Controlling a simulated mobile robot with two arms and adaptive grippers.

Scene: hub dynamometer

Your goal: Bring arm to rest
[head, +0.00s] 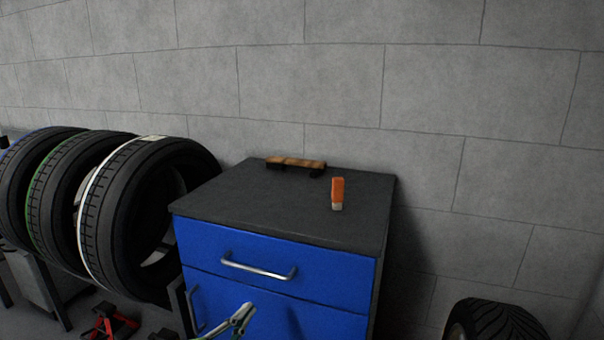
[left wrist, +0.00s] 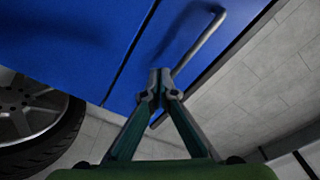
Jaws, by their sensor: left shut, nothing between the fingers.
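My left gripper (head: 243,316) is in front of the lower part of the blue cabinet (head: 335,292), at the bottom of the head view. In the left wrist view its two fingertips (left wrist: 160,78) are together with nothing between them. Behind them in that view are the blue cabinet front and a silver bar handle (left wrist: 200,45). I cannot tell whether the fingers touch the handle. The cabinet's top drawer, with its silver handle (head: 258,268), looks closed. My right gripper is not in view.
On the dark cabinet top (head: 250,205) lie an orange and white item (head: 338,193) and a wooden-handled item (head: 296,163). Several tires (head: 120,210) stand on a rack at left. Another tire (head: 490,322) is at lower right. A grey block wall (head: 310,80) is behind.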

